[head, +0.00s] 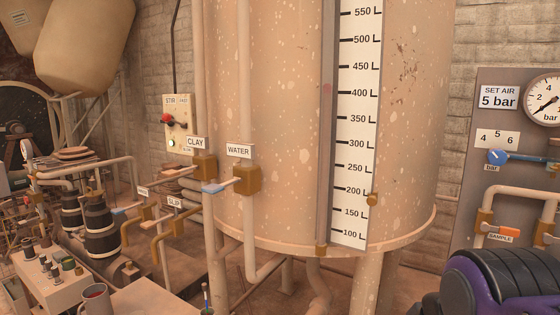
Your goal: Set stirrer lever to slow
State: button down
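The stirrer control panel (178,136) is a small cream plate at the left of the big tank, by the brick wall. Its lettering is tiny; the top seems to read STIR. The stirrer lever (167,118) has a red knob at the left and a dark part reaching right across the plate. Its exact setting is too small to read. A small pale round light or button sits below it. My gripper is not in view. A purple and black part at the bottom right looks like my own arm, well away from the panel.
The big tank (280,130) with a litre scale (359,120) fills the middle. Pipes with CLAY (196,142) and WATER (239,150) valve labels stand in front of the panel's right side. A bench (60,289) with cups is at lower left. An air gauge panel (480,145) stands right.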

aim_at(166, 117)
jog(key=k+j, duration=0.25)
jog(key=j, duration=0.15)
jog(key=k+j, duration=0.4)
jog(key=j, duration=0.35)
jog(key=k+j, duration=0.15)
jog(key=j, duration=0.25)
jog(key=k+j, duration=0.1)
jog(key=j, duration=1.2)
jog(key=i+j, duration=0.1)
jog(key=j, duration=0.3)
jog(key=i+j, duration=0.15)
jog(key=j, duration=0.25)
jog(key=i+j, duration=0.1)
jog(key=j, duration=0.35)
jog(key=i+j, duration=0.65)
jog(key=i+z, duration=0.05)
